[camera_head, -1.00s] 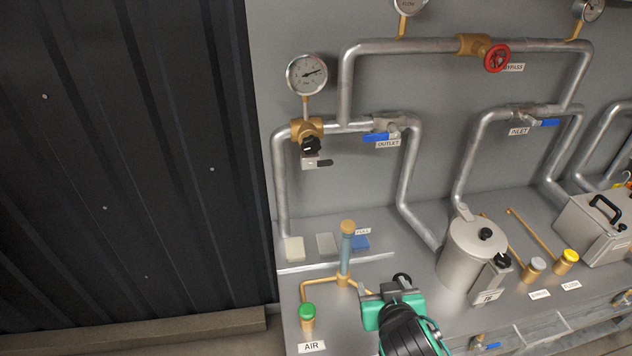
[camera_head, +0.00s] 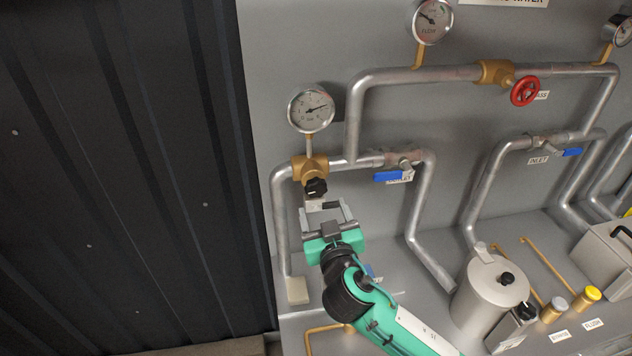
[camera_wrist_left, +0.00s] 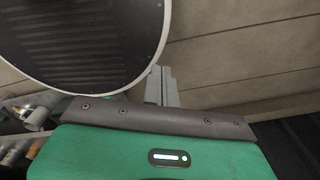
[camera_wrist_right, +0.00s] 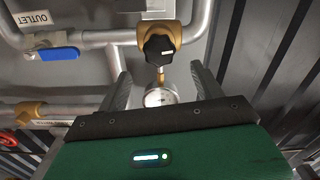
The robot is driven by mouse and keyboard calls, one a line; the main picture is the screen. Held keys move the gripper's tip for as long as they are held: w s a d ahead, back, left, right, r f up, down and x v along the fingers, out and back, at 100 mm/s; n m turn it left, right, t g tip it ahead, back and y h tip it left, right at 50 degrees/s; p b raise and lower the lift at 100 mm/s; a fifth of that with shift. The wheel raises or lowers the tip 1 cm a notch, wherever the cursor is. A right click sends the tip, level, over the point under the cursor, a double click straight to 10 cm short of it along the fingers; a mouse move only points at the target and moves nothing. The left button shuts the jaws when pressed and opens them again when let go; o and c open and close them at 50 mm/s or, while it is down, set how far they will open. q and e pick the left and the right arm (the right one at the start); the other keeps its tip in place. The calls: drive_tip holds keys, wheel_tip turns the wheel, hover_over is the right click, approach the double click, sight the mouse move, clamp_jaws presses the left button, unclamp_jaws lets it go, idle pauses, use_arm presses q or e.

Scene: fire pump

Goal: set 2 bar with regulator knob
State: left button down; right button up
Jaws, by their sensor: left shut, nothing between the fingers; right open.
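The black regulator knob (camera_head: 316,187) sits on a brass valve body (camera_head: 309,168) under a round pressure gauge (camera_head: 311,108). The gauge needle points to the right; its figures are too small to read. My right gripper (camera_head: 327,211) is open just below the knob, fingers pointing up at it. In the right wrist view the knob (camera_wrist_right: 158,48) lies beyond the fingertips and between their lines, apart from both fingers. The gauge (camera_wrist_right: 160,96) shows between the fingers there. My left gripper (camera_wrist_left: 162,86) is shut and empty, seen only in the left wrist view.
A blue outlet lever (camera_head: 388,176) is right of the knob. Grey pipes (camera_head: 282,230) frame the regulator. A red bypass wheel (camera_head: 525,91) is higher right. A metal canister (camera_head: 490,290) stands on the bench. Dark ribbed wall (camera_head: 120,180) fills the left.

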sight(317, 190)
drive_tip(key=w, duration=0.1)
drive_tip(key=w+p, duration=0.1)
drive_tip(key=w, duration=0.1)
drive_tip(key=w+a+p, duration=0.1)
drive_tip(key=shift+w+r, duration=0.2)
drive_tip(key=shift+w, duration=0.2)
drive_tip(key=w, duration=0.1)
drive_tip(key=w+p, duration=0.1)
drive_tip(key=shift+w+a+f, duration=0.15)
drive_tip(key=shift+w+a, duration=0.1)
drive_tip(key=shift+w, duration=0.35)
use_arm(q)
drive_tip(key=w+r, duration=0.1)
drive_tip(key=r, duration=0.1)
drive_tip(key=w+r, duration=0.1)
drive_tip(key=w, duration=0.1)
drive_tip(key=shift+w+a+r, duration=0.2)
drive_tip(key=shift+w+r, duration=0.1)
drive_tip(key=shift+r, duration=0.05)
use_arm(e)
drive_tip(key=shift+f, duration=0.1)
drive_tip(key=c, duration=1)
